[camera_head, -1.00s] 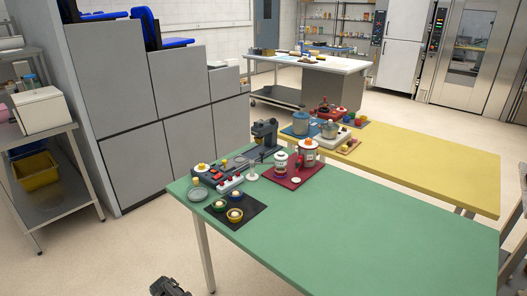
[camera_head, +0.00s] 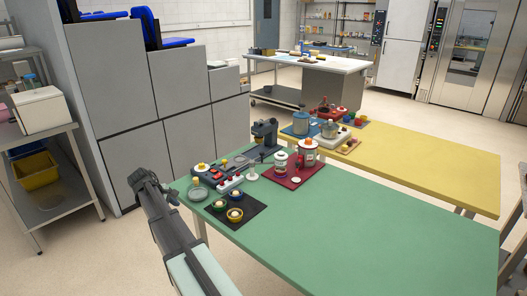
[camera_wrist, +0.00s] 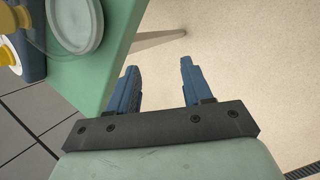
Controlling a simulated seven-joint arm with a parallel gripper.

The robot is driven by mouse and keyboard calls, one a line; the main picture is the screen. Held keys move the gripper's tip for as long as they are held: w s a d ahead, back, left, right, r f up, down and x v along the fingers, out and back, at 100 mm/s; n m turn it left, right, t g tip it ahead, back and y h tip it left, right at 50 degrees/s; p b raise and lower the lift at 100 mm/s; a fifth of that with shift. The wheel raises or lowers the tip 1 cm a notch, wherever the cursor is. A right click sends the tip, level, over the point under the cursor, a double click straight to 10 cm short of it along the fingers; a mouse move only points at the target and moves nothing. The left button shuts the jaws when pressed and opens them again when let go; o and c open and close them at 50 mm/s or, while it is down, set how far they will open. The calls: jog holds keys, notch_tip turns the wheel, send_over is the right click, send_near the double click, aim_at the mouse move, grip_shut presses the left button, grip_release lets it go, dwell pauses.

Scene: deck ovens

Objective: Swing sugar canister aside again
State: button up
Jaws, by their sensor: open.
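My gripper (camera_head: 145,180) is off the table's left corner, well left of both canisters. In the wrist view my gripper (camera_wrist: 158,66) is open and empty, with bare floor between its fingers. No canister shows in the wrist view.
A black mat (camera_head: 246,212) with several small bowls lies close by. The right part of the green table (camera_head: 350,225) is clear.

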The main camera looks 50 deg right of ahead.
jog(key=shift+m+t, duration=0.3)
jog(key=d+r, duration=0.3)
jog(key=r, duration=0.1)
jog(key=w+d+r, duration=0.1)
jog(key=d+r, duration=0.3)
jog(key=r, duration=0.1)
jog(key=w+d+r, duration=0.1)
jog(key=d+r, duration=0.2)
jog(key=r, duration=0.1)
jog(key=shift+d+r, duration=0.2)
jog(key=shift+r, duration=0.2)
jog(key=s+d+r+m+t+y, duration=0.1)
jog(key=s+d+r+m+y, duration=0.2)
jog(key=d, duration=0.5)
jog(key=s+d+r+m, duration=0.1)
jog(key=s+d+r, duration=0.1)
jog(key=s+d, duration=0.5)
jog(key=m+t+y, duration=0.2)
jog(key=m+t, duration=0.1)
send_near(262, 153)
jog(key=x, duration=0.8)
jog(key=shift+w+d+f, duration=0.1)
jog(key=shift+w+d, duration=0.05)
jog(key=shift+d, duration=0.05)
grip_shut()
